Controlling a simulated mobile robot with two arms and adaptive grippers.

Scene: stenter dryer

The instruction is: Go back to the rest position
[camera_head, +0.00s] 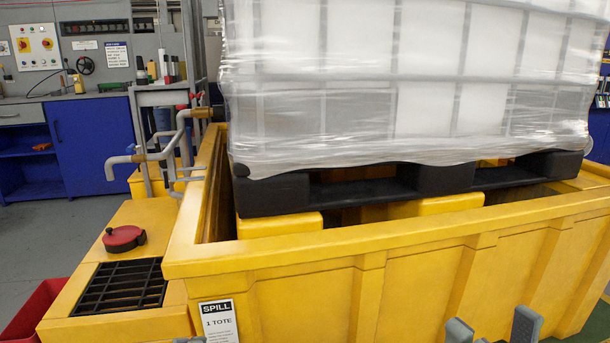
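Two grey fingertips of my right gripper (493,332) show at the bottom edge, right of centre. They stand apart with nothing seen between them, in front of the yellow spill bund's front wall.
The yellow bund (400,245) fills the front, holding a wrapped white tote (400,80) on a black pallet (290,194). A yellow box with a black grate (122,287) and red cap (123,239) adjoins it. Pipes (184,130) stand behind.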

